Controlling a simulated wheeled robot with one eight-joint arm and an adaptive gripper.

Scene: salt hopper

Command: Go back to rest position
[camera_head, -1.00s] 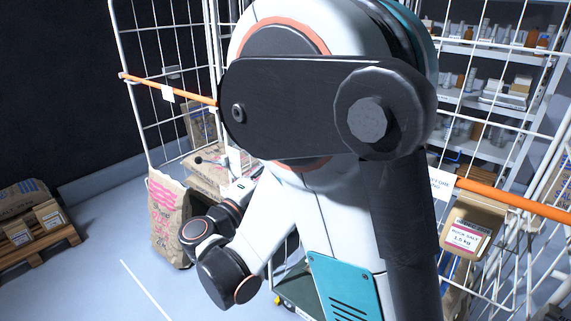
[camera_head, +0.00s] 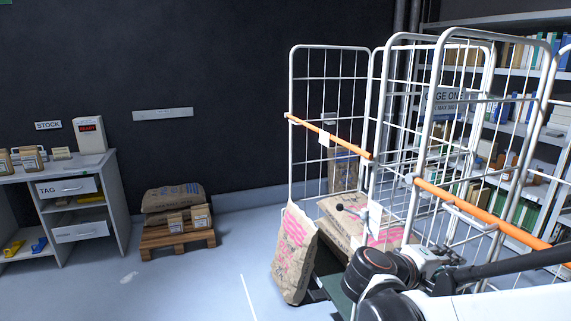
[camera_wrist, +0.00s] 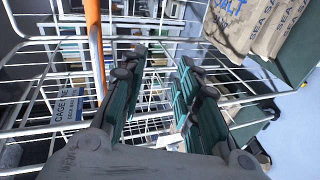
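My gripper (camera_wrist: 157,75) shows in the wrist view with its two dark green fingers spread apart. I see nothing held between the fingertips. Wire mesh of the roll cages lies behind them, and a small white piece shows low between the fingers; I cannot tell what it hangs on. In the head view my arm lies folded low at the right edge, in front of the white wire cage (camera_head: 437,130). The fingers cannot be made out in that view.
An orange bar (camera_head: 330,136) crosses the left cage. A paper sack (camera_head: 294,253) leans at its front, and more sacks (camera_head: 345,215) lie inside. A pallet (camera_head: 178,238) with sacks and a cabinet (camera_head: 108,190) stand left. Shelves (camera_head: 545,140) stand right. Floor between pallet and cage is free.

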